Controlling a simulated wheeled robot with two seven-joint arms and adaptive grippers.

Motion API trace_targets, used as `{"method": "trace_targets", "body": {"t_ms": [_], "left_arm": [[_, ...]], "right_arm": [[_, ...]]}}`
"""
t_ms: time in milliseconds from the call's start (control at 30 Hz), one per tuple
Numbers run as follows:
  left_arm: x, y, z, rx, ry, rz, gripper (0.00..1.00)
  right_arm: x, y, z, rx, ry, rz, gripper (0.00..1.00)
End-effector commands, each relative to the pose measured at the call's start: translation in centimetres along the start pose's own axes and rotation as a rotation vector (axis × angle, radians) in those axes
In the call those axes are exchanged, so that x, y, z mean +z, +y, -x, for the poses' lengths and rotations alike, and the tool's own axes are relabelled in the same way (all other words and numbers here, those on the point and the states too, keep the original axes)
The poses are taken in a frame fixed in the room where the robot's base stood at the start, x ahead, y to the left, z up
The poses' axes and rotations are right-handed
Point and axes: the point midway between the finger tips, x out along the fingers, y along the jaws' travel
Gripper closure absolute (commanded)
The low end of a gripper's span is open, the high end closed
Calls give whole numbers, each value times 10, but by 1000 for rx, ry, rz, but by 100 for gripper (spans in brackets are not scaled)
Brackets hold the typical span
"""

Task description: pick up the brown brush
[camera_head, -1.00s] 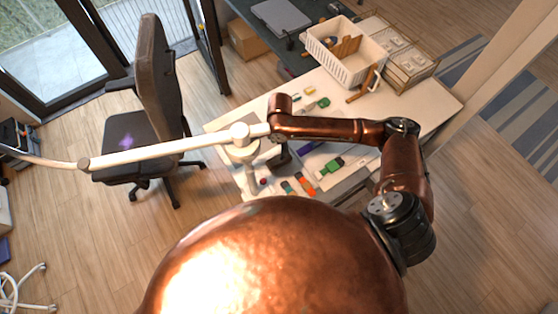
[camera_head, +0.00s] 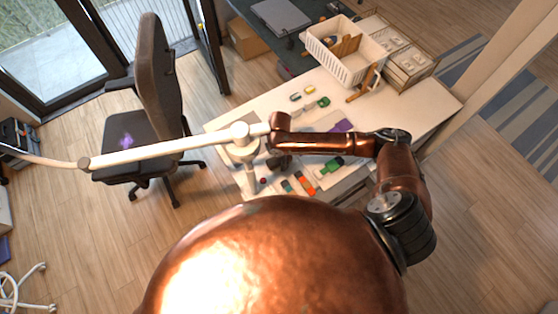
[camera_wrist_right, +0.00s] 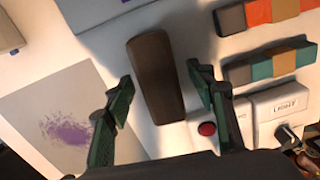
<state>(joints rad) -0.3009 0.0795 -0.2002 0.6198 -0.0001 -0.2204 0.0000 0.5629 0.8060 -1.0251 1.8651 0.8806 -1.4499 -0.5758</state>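The brown brush (camera_wrist_right: 157,78), a dark brown tapered block, lies on the white tabletop in the right wrist view. My right gripper (camera_wrist_right: 163,90) is open, with one green-padded finger on each side of the brush. Gaps show between the fingers and the brush. In the head view my right gripper (camera_head: 280,162) is a small dark shape over the near left part of the table, and I cannot make out the brush there. My left gripper is not in view.
A white jointed arm (camera_head: 165,151) crosses above the table's left end. A red button (camera_wrist_right: 207,129), a card with a purple patch (camera_wrist_right: 65,125) and coloured blocks (camera_wrist_right: 262,12) lie near the brush. A white basket (camera_head: 325,62) stands at the back.

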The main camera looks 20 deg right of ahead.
Motion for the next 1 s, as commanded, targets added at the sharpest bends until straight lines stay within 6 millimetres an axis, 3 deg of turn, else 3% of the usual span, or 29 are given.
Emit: {"method": "trace_targets", "body": {"t_ms": [633,867,1000], "left_arm": [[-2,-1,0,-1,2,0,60],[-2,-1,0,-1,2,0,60],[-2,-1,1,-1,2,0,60]], "right_arm": [[0,0,1,1,0,-1,95],[0,1,2,1,0,-1,95],[0,2,16,4,2,-1,95]]}}
